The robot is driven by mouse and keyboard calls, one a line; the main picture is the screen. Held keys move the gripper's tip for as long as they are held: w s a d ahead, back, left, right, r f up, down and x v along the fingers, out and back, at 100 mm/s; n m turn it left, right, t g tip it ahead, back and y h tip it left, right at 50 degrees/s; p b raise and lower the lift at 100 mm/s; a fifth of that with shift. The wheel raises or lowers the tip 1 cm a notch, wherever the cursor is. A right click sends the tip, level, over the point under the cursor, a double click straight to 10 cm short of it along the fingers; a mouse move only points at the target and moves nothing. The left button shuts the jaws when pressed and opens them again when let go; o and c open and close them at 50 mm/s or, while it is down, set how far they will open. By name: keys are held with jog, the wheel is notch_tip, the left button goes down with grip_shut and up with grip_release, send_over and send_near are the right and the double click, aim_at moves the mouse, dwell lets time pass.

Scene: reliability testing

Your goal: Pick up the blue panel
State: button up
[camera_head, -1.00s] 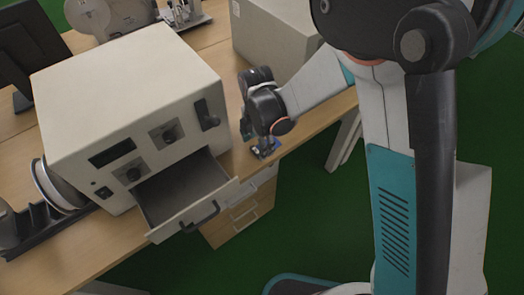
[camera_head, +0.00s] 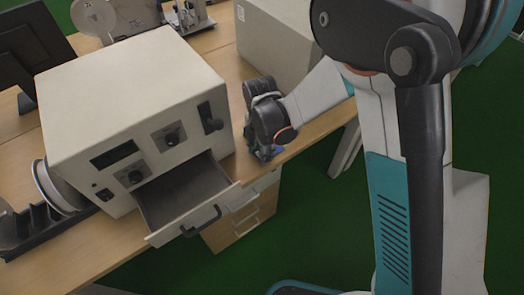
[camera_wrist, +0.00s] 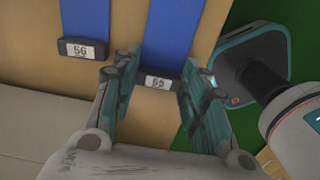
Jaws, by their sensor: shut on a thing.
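In the wrist view two flat blue panels lie on the wooden table, each with a dark end block and a white number label. The left blue panel (camera_wrist: 84,17) has a label reading 56. The right blue panel (camera_wrist: 168,35) has a less clear label, perhaps 55, and lies between my two fingers. My gripper (camera_wrist: 158,68) is shut on this right panel. In the head view my gripper (camera_head: 262,152) is low at the table's front edge, right of the beige box, with a bit of blue showing beneath it. The fingertips are hard to see there.
A beige instrument box (camera_head: 130,105) with an open drawer (camera_head: 190,195) stands just left of my gripper. A second beige box (camera_head: 278,45) stands behind it. Green floor (camera_head: 300,215) lies beyond the table's front edge. A white reel (camera_head: 58,187) is at the far left.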

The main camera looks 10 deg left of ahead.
notch_tip(320, 180, up, 20)
jog(key=p, duration=0.6)
jog(key=shift+p, duration=0.4)
jog(key=shift+f, duration=0.15)
jog(key=shift+f+b, duration=5)
jog(key=shift+f, duration=3.5)
